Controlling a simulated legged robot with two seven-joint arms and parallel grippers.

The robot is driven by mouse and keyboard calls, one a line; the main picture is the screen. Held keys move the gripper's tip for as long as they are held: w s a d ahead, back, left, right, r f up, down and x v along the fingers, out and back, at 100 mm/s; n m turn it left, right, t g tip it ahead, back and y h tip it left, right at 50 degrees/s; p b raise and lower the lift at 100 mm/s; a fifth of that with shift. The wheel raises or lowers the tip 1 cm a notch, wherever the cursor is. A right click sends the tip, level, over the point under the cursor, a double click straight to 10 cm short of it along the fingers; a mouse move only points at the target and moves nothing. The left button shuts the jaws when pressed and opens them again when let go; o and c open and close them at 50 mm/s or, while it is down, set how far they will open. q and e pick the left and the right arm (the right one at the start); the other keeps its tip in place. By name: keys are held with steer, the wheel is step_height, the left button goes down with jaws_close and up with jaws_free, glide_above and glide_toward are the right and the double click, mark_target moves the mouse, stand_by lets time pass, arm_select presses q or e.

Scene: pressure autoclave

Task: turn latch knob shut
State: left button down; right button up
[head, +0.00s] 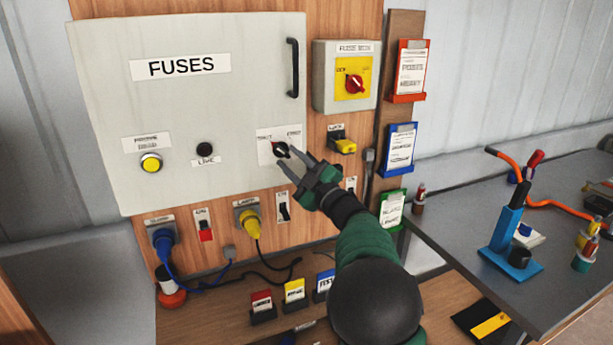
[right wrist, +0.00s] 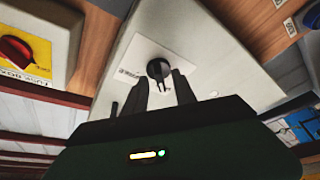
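The black latch knob (head: 281,149) sits on a white labelled plate at the lower right of the grey FUSES door (head: 215,105). In the right wrist view the knob (right wrist: 158,68) shows just beyond my fingertips, roughly centred between them. My right gripper (head: 288,157) is open, with its two fingers pointing at the knob; in the right wrist view the gripper (right wrist: 160,82) shows a gap between the fingers. I cannot tell whether the fingers touch the knob. The door lies flat against the wooden board. My left gripper is not in view.
A black door handle (head: 293,67) stands out above the knob. A fuse box (head: 326,80) with a red rotary switch is to the right. Plugs and switches line the board below the door. A grey bench (head: 455,225) with a blue tool is at right.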

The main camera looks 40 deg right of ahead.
steer(key=b+v, duration=0.2)
steer(key=v, duration=1.3)
steer(key=shift+s+f, duration=0.3)
steer(key=shift+s, duration=0.05)
steer(key=shift+d, duration=0.1)
steer(key=w+a+f+m+g+h+p, duration=0.2)
steer(key=a+f+m+g, duration=0.15)
steer(key=f, duration=0.35)
steer(key=w+a+f+m+g+h+p, duration=0.1)
steer(key=a+f+m+g+h, duration=0.15)
steer(key=f+m+g, duration=0.4)
steer(key=s+a+f+g+y+p, duration=0.2)
steer(key=s+a+f+g, duration=0.6)
steer(key=s+a+f, duration=0.8)
steer(key=s+a+y, duration=0.1)
steer(key=s, duration=0.2)
steer(key=shift+a, duration=0.3)
steer(key=shift+y, duration=0.25)
